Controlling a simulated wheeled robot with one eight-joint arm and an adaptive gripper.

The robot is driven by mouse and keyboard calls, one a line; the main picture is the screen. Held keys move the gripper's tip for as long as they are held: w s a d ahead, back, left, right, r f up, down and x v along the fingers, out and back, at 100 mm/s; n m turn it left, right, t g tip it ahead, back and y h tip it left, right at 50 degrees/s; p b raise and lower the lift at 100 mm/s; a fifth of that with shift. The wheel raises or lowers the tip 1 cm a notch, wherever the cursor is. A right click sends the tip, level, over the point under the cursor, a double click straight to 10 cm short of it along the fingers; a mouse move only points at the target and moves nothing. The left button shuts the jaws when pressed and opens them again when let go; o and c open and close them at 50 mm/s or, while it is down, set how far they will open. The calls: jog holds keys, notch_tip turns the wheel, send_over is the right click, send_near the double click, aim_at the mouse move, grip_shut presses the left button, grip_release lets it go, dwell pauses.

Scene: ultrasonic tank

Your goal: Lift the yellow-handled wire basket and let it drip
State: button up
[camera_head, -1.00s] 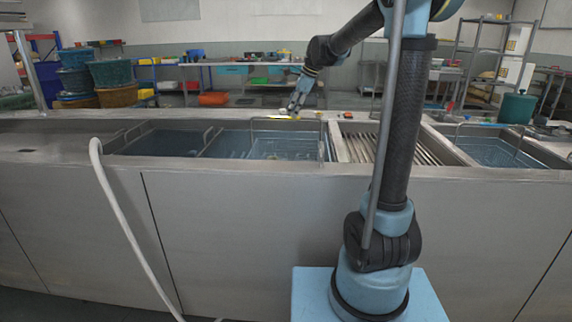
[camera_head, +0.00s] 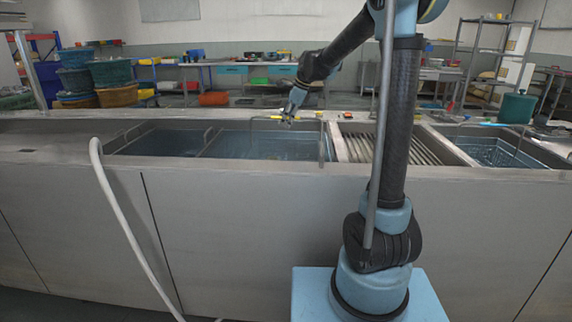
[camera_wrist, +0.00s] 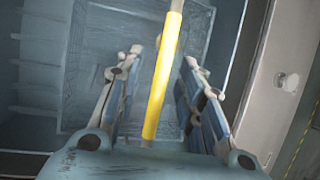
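The wire basket's yellow handle (camera_head: 292,118) shows at the gripper, above the middle tank in the head view. In the wrist view the yellow handle (camera_wrist: 162,78) runs lengthwise between my fingers. My gripper (camera_head: 287,121) points down at the handle. In the wrist view my gripper (camera_wrist: 160,66) is open, with a visible gap between the handle and each finger. The basket's body sits low in the tank below and shows in the wrist view as a dim rectangular mesh (camera_wrist: 95,60). Its lower part is hard to make out in the water.
A slatted drain section (camera_head: 365,149) lies right of the middle tank. Another tank with a basket (camera_head: 495,152) is at the far right. A metal rim (camera_head: 230,167) runs along the front. A pale hose (camera_head: 118,215) hangs over the left front.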

jog(key=shift+f, duration=0.25)
dwell(0.4)
grip_shut()
